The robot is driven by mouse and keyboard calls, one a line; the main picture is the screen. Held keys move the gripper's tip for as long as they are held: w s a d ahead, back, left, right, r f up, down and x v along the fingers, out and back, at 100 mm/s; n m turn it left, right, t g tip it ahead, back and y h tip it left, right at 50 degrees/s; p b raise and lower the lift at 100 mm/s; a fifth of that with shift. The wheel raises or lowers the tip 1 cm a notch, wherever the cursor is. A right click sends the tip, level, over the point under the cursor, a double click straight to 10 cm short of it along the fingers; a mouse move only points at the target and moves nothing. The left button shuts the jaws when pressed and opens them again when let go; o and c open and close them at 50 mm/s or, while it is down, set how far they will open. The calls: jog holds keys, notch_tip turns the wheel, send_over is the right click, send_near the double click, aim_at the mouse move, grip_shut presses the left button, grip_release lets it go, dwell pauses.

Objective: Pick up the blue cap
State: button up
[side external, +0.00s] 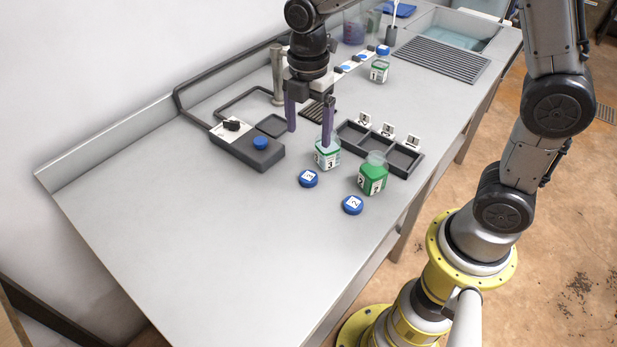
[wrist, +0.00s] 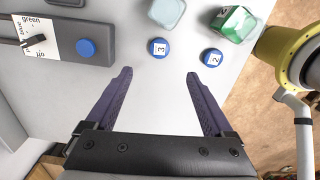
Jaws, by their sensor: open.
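Two loose blue caps lie on the grey worktop: the cap marked 3 (side external: 308,179) and the cap marked 2 (side external: 353,205). In the wrist view, the cap marked 3 (wrist: 159,48) sits just beyond the gap between my fingertips, and the cap marked 2 (wrist: 212,58) is to its right. My gripper (side external: 309,138) is open and empty, pointing down above the worktop. Beside the caps stand uncapped bottle 3 (side external: 326,161) and green bottle 2 (side external: 372,180). Bottle 1 (side external: 379,72), farther back, wears a blue cap (side external: 383,50).
A dark grey box (side external: 240,152) with a blue button (side external: 260,143) and a dial stands left of my gripper. A dark tray (side external: 378,150) with numbered tags is behind the bottles. A sink (side external: 452,40) is at the back. The worktop's front left is clear.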

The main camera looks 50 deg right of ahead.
aim_at(309, 176)
notch_tip(309, 176, down, 13)
jog(key=shift+d+r, duration=0.1)
jog(key=shift+r, duration=0.05)
grip_shut()
dwell(0.8)
jog(key=shift+r, duration=0.15)
